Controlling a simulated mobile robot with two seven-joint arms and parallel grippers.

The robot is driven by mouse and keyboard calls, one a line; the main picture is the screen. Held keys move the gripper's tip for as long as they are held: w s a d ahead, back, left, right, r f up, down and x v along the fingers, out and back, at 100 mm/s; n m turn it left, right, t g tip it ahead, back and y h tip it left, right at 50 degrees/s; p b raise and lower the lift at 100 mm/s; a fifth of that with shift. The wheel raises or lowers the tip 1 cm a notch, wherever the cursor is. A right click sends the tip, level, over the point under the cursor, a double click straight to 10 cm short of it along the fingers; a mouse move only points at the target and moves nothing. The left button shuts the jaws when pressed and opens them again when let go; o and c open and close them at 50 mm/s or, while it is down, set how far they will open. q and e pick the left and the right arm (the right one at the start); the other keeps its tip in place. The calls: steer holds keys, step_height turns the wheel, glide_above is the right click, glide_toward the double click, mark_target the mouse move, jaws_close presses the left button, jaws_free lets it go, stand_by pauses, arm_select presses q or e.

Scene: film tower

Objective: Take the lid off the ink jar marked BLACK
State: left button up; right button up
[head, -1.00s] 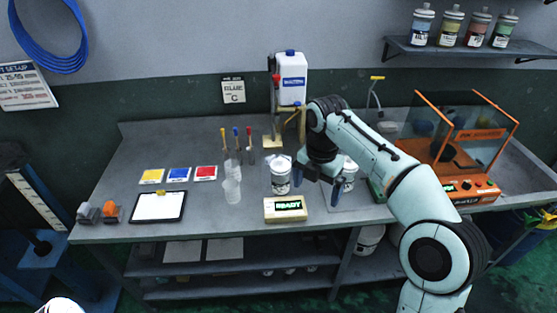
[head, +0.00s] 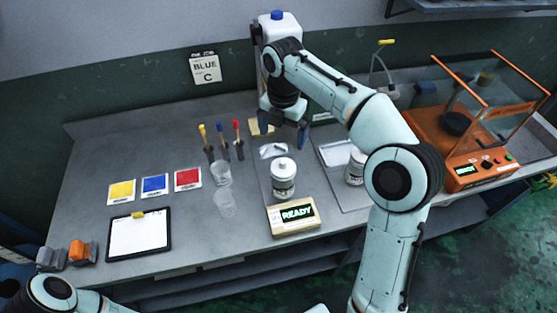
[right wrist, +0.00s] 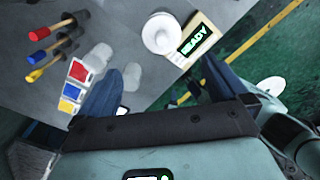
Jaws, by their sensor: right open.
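A white jar (head: 283,183) with a pale lid (head: 284,165) on it stands upright on the grey bench, behind the READY box. Its label is too small to read. A second white jar (head: 354,170) stands to its right, partly hidden by my right arm. My right gripper (head: 283,130) is open and empty, behind and above the first jar, fingers pointing down. In the right wrist view a round white lid (right wrist: 162,33) shows beside the READY display, beyond the open fingers (right wrist: 160,85). My left gripper is out of view; only part of the left arm shows.
The READY box (head: 293,217) sits just in front of the jar. Clear cups (head: 224,203) and coloured-handled tools (head: 221,148) stand to the left. A clipboard (head: 139,238) lies front left. An orange glass-sided machine (head: 470,145) is at right.

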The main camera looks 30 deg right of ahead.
steer(key=b, duration=0.1)
glide_above(283, 161)
steer(key=f, duration=0.5)
steer(key=shift+s+a+f, duration=0.1)
steer(key=shift+s+f, duration=0.15)
steer(key=shift+s, duration=0.1)
steer(key=shift+w+f, duration=0.25)
steer(key=shift+f, duration=0.6)
step_height(283, 161, down, 5)
steer(key=shift+r+b, duration=0.2)
steer(key=shift+b, duration=0.35)
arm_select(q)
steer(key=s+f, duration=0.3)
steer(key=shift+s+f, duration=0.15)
arm_select(e)
steer(key=c, duration=1)
